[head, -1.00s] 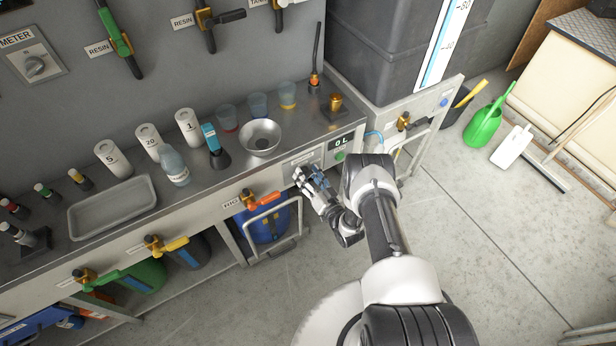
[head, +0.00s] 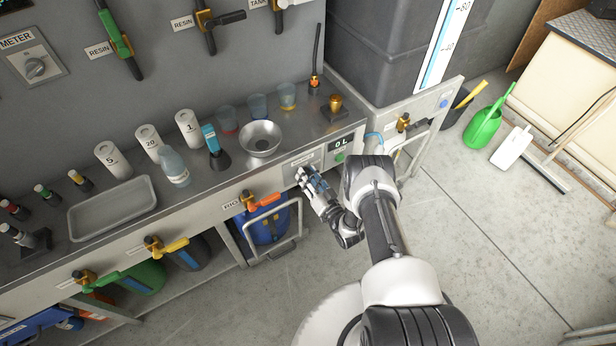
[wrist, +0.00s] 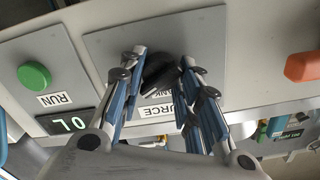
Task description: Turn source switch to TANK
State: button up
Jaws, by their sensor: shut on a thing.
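The source switch (wrist: 157,72) is a dark knob on a grey plate (wrist: 110,42) marked "SOURCE", seen in the wrist view. Part of a second label, ending in "NK", shows beside the knob. My gripper (wrist: 158,75) is shut on the knob, with a blue-sided finger on each side of it. The fingers cover part of the plate and its lettering, so I cannot tell exactly where the knob points.
A green RUN button (wrist: 34,75) and a digital display (wrist: 68,124) sit beside the plate. An orange valve handle (head: 265,201) is on the bench front to the left. A metal bowl (head: 260,138) stands on the bench above. Open floor lies to the right.

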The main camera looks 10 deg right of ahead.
jog(key=n, duration=0.7)
jog(key=shift+a+n, duration=0.1)
jog(key=shift+n, duration=0.2)
jog(key=shift+o, duration=0.4)
jog(key=n, duration=0.6)
jog(key=shift+f, duration=0.1)
jog(key=shift+n, duration=0.3)
jog(key=o, duration=1)
jog(key=shift+s, duration=0.15)
